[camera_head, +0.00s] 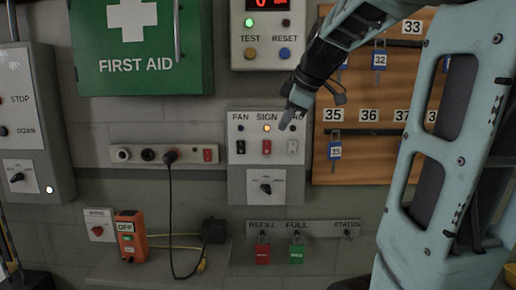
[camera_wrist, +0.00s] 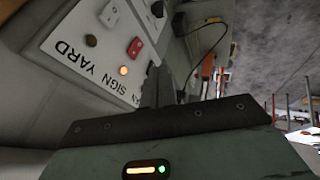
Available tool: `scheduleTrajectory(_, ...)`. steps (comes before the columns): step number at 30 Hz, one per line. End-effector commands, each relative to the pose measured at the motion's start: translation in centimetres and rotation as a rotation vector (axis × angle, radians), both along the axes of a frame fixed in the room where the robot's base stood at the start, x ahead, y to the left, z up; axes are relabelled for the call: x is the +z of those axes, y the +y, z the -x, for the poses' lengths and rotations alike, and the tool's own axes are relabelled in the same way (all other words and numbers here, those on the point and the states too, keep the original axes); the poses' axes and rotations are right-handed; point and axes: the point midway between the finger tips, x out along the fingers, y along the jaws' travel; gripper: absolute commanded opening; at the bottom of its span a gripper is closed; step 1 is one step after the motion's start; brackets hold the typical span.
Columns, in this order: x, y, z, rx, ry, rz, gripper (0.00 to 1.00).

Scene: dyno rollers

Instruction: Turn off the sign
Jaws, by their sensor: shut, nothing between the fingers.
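The switch panel (camera_head: 252,152) is on the wall in the middle of the head view, with labels FAN, SIGN and YARD. The SIGN lamp (camera_head: 267,128) glows orange; in the wrist view the lit lamp (camera_wrist: 123,71) also shows. Below it is the red SIGN switch (camera_head: 267,147), which also shows in the wrist view (camera_wrist: 135,47). My gripper (camera_head: 285,122) is shut and empty, its tip in front of the panel's upper right, partly covering the YARD label. In the wrist view the gripper fingers (camera_wrist: 155,88) overlap the panel's FAN side. Whether the tip touches the panel is unclear.
The black FAN switch (camera_head: 240,147) and pale YARD switch (camera_head: 292,147) flank the SIGN switch. A rotary knob (camera_head: 266,188) is below. A TEST/RESET box (camera_head: 267,25) is above, and a key board (camera_head: 350,100) is at right. A socket strip (camera_head: 190,155) is at left.

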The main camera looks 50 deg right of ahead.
Motion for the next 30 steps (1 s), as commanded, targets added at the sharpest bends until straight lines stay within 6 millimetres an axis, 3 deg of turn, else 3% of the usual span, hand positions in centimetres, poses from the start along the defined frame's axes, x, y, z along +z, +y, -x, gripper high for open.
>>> scheduleTrajectory(11,-0.5,0.0,-0.5,0.001,0.002,-0.002,0.0)
scheduleTrajectory(26,-8.2,-0.9,-5.6,0.0,0.007,-0.006,0.0)
scheduleTrajectory(30,-8.3,-2.5,-6.9,-0.003,0.003,-0.003,0.0)
